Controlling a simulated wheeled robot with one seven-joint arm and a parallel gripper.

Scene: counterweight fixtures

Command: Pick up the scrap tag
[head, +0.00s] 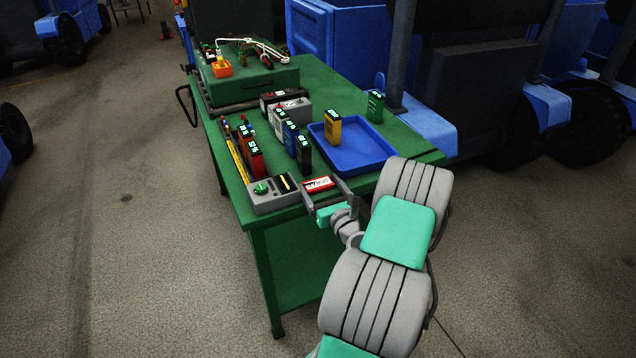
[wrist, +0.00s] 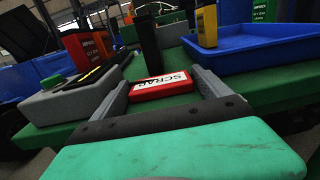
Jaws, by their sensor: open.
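The scrap tag (head: 318,184) is a small flat red piece with a white label reading SCRAP. It lies on the front edge area of the green table (head: 262,221). In the wrist view the tag (wrist: 160,85) is between the fingers, with its label facing up. My gripper (head: 322,188) is open at the table's front edge, one grey finger on each side of the tag. In the wrist view my gripper (wrist: 160,79) shows both fingers reaching along the tag's sides. I cannot tell whether either finger touches it.
A grey box with a green knob (head: 271,194) stands just left of my gripper. Several upright packs, including a red one (head: 255,159) and a yellow one (head: 333,127), stand behind. A blue tray (head: 366,153) is behind right. A green toolbox (head: 244,87) is at the back.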

